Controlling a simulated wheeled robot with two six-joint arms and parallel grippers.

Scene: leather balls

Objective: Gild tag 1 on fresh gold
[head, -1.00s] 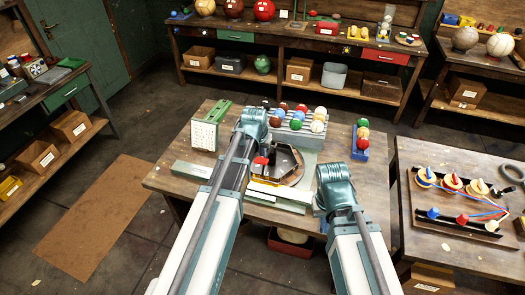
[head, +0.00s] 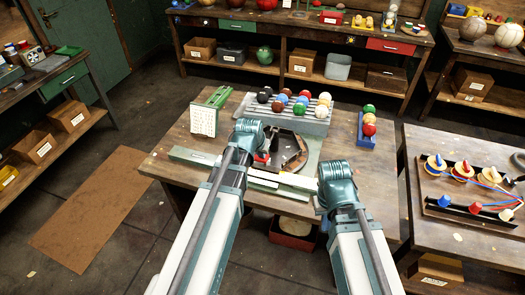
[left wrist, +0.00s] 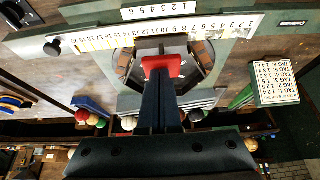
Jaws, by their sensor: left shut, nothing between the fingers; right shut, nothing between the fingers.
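A bench device with a dark many-sided plate (head: 290,150) sits mid-table. In the left wrist view, upside down, it has a numbered white scale (left wrist: 222,24) with a yellow-gold strip (left wrist: 100,43) along part of it. A white card (left wrist: 280,80) there lists tags, including tag 1. I cannot make out a separate tag.
A grey rack (head: 283,114) of coloured balls stands behind the device. A blue tray (head: 365,141) with several balls is to its right. A green-and-white board (head: 205,120) stands at the left. A red bin (head: 290,235) is below the front edge. A second table (head: 470,245) holds coloured parts.

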